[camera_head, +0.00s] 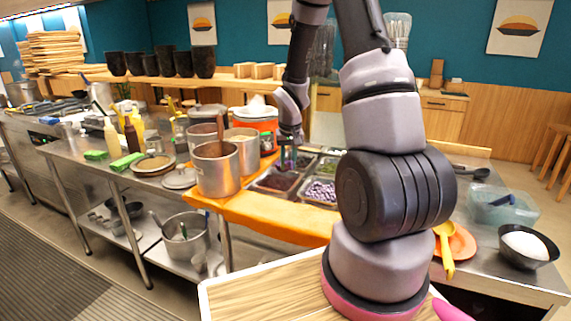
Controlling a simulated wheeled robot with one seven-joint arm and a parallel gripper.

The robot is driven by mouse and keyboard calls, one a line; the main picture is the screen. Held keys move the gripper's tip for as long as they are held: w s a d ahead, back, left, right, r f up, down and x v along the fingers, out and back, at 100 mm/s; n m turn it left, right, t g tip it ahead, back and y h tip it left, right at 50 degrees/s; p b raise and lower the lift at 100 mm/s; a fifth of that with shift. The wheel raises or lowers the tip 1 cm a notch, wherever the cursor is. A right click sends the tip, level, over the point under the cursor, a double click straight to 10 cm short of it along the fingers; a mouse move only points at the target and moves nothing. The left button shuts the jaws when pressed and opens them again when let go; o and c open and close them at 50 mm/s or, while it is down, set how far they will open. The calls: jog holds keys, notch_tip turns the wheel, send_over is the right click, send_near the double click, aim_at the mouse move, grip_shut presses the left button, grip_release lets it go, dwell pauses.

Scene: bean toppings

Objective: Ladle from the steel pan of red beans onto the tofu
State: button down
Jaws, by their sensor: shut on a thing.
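Several steel pans of toppings sit in the orange-edged counter. The near-left pan (257,187) holds a dark reddish filling that looks like the red beans (276,181). The pan to its right holds purple-and-white speckled beans (321,191). My gripper (289,150) is above the back of the near-left pan, pointing down. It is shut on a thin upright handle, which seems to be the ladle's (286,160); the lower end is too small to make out. A black bowl (528,262) at the far right holds a smooth white mass, likely the tofu (524,244).
Tall steel pots (216,170) stand just left of the pans. My arm hides part of the counter's middle. A yellow ladle (445,245) on an orange plate (463,243) and a clear tub (503,207) lie near the black bowl.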

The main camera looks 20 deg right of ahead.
jog(key=shift+w+a, duration=0.25)
jog(key=shift+a, duration=0.05)
jog(key=shift+w+a+f, duration=0.1)
jog(key=shift+a+f, duration=0.05)
jog(key=shift+f, duration=0.4)
send_over(284, 193)
jog(key=s, duration=0.2)
jog(key=shift+g, duration=0.3)
jog(key=f, duration=0.7)
jog(key=shift+w+a, duration=0.2)
jog(key=shift+a, duration=0.05)
jog(key=shift+w+d+f+t, duration=0.25)
jog(key=shift+w+f+t, duration=0.35)
jog(key=shift+w+f, duration=0.3)
jog(key=shift+w+d+f+t, duration=0.15)
jog(key=shift+w+f+t, duration=0.15)
jog(key=shift+w, duration=0.35)
jog(key=shift+r, duration=0.1)
